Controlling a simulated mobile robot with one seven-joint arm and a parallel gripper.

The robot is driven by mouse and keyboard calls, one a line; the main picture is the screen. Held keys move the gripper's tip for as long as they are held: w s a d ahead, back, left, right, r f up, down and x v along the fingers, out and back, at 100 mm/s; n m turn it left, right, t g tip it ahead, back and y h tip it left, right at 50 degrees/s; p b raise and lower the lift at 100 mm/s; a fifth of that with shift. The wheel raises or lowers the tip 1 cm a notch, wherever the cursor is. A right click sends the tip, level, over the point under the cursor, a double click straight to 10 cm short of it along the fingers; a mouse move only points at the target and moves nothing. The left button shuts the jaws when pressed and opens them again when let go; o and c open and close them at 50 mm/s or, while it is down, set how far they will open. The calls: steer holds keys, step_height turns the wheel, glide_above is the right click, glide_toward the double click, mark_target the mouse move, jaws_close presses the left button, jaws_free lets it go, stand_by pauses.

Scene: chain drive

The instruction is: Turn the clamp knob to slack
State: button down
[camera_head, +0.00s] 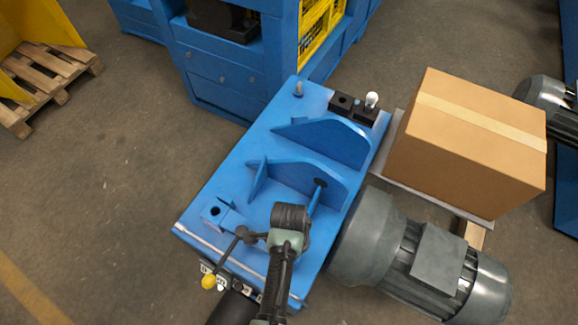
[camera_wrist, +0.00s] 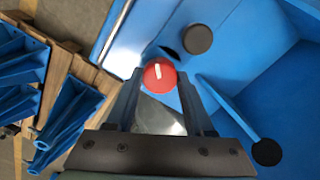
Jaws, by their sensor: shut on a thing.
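The red clamp knob (camera_wrist: 162,80) shows in the wrist view as a round cap with a short white line. The line runs nearly upright in that picture. My gripper (camera_wrist: 159,88) has one finger on each side of the knob and is shut on it. Below the knob, between the fingers, is a pale grey surface. I cannot make out the knob or my fingertips in the head view, where my arm covers part of the blue machine plate (camera_head: 222,160).
A lever with a yellow ball (camera_head: 208,281) stands at the plate's front edge. A grey motor (camera_head: 425,255) and a cardboard box (camera_head: 465,138) are on the right. A blue cabinet (camera_head: 220,65) stands behind. Blue brackets (camera_wrist: 75,112) lie left in the wrist view.

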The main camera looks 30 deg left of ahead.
steer(key=n+p, duration=0.2)
steer(key=n, duration=0.4)
steer(key=shift+r, duration=0.1)
steer(key=n+p, duration=0.2)
steer(key=n, duration=0.4)
steer(key=n+p, duration=0.1)
steer(key=n, duration=0.5)
steer(key=shift+n, duration=0.4)
steer(key=n, duration=0.4)
steer(key=shift+n+p, duration=0.35)
steer(key=shift+n, duration=0.35)
steer(key=shift+c, duration=1.4)
jaws_free()
step_height(320, 180, up, 13)
steer(key=p, duration=0.1)
